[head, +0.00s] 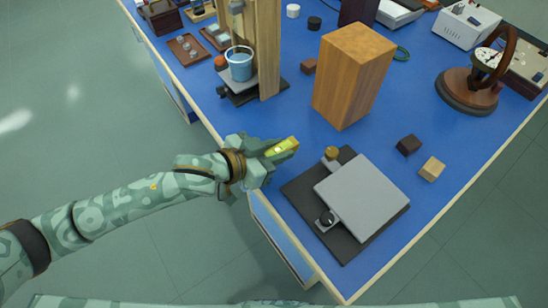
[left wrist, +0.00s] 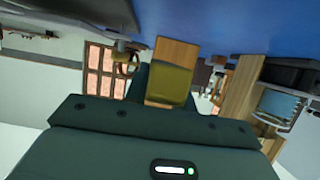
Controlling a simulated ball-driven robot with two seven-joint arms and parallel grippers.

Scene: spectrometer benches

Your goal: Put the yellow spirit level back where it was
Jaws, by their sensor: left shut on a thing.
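The yellow spirit level (head: 282,148) is a small bright yellow bar. In the left wrist view the level (left wrist: 169,85) shows as a dull yellow face between the dark fingers. Whether it touches the bench cannot be told. My right gripper is not in view.
A tall wooden block (head: 352,75) stands behind the gripper. A grey plate on a dark base (head: 362,197) lies in front. Two small cubes, dark (head: 408,145) and light (head: 432,168), sit to the right. A blue bucket (head: 239,64) is at a wooden stand. Blue bench surface (head: 285,110) is clear between.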

